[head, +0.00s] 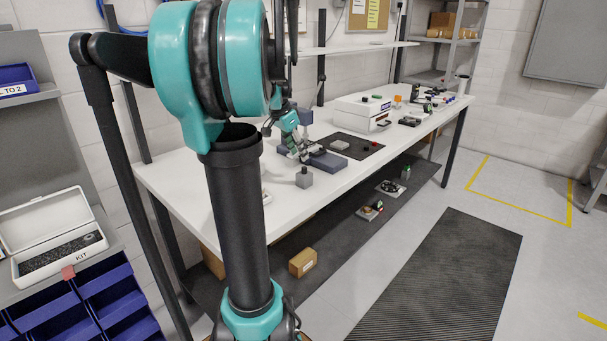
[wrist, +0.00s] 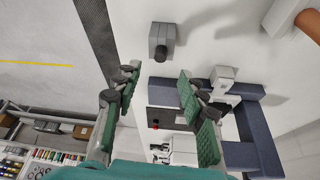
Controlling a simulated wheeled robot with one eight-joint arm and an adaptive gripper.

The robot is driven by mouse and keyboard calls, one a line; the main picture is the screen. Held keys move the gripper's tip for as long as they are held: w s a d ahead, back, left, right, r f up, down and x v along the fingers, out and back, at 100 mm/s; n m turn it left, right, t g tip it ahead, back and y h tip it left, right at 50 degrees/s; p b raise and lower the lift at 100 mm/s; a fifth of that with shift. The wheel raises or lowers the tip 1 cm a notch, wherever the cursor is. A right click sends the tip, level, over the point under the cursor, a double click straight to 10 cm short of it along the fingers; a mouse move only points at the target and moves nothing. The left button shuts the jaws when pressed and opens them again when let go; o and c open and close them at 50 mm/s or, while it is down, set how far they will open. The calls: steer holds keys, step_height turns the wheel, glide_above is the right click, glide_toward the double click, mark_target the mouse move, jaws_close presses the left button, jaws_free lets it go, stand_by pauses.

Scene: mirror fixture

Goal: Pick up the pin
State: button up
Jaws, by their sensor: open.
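A grey block with a dark round peg on it, which looks like the pin in its holder (head: 304,179), stands on the white bench near its front edge. The wrist view shows this block (wrist: 160,42) beyond my fingertips, apart from them. I cannot tell whether the peg is separate from the block. My gripper (wrist: 158,78) is open and empty, its green pads spread. In the head view my gripper (head: 303,152) is above the bench, just behind the block and near a blue-grey fixture (head: 328,161). The fixture (wrist: 268,140) lies to the right in the wrist view.
A dark mat (head: 358,154) with a grey piece and red items lies right of the fixture. A white box (head: 362,112) stands behind it. Small items crowd the bench's far end. A white piece (wrist: 223,74) sits at the fixture. The bench (head: 243,213) around the grey block is clear.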

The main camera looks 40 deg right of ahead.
mark_target(304, 168)
steer(key=shift+x, duration=3.3)
steer(key=shift+a, duration=0.1)
steer(key=shift+c, duration=0.3)
jaws_close()
